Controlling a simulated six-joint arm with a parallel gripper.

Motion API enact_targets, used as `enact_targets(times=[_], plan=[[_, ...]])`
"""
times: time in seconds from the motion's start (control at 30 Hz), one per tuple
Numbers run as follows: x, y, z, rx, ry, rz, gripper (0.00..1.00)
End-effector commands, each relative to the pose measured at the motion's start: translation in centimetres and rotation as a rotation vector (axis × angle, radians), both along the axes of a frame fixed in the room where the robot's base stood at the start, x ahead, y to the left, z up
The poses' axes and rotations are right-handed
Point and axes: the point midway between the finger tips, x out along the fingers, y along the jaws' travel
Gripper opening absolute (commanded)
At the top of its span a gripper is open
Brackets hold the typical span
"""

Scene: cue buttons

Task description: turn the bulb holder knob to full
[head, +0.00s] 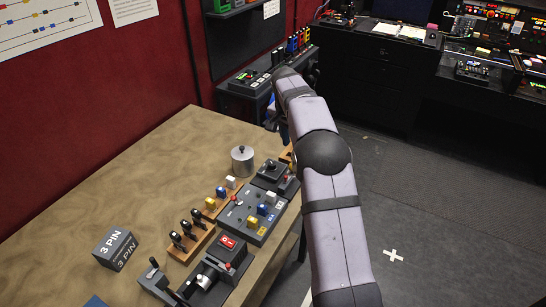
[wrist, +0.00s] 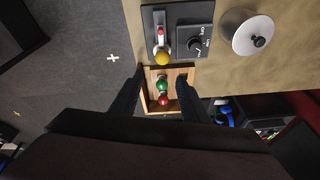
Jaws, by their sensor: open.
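A dark control box with a black dial (wrist: 194,43) and white "OFF" and "LOW" lettering stands near the table edge in the wrist view. Beside it is a grey holder (wrist: 151,21) with a red-and-white part and a yellow ball-shaped bulb (wrist: 162,58). In the head view, the black knob (head: 271,166) sits left of my arm. My gripper (wrist: 160,92) is open in the wrist view. Its fingers lie either side of a wooden tray (wrist: 181,70) with green and red bulbs, apart from the dial. In the head view my arm hides the fingertips.
A silver lidded pot (head: 242,160) stands behind the box. Switch panels (head: 252,218) and wooden lever racks (head: 190,243) crowd the table's right edge. A "3 PIN" box (head: 115,248) is at the left front. The table's left and back are clear.

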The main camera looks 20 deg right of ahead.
Motion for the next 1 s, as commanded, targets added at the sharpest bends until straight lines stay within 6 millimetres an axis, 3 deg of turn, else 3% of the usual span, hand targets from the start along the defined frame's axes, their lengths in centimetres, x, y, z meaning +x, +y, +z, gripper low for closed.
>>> enact_targets(times=[0.2,0.3,0.6,1.0], plan=[[-0.4,3.7,-4.6,0.072,0.004,0.386,0.42],[0.3,4.7,-5.5,0.054,-0.024,0.567,0.42],[2.8,5.0,-4.8,-0.087,-0.085,0.937,0.42],[3.0,5.0,-5.2,-0.112,-0.073,1.008,0.42]])
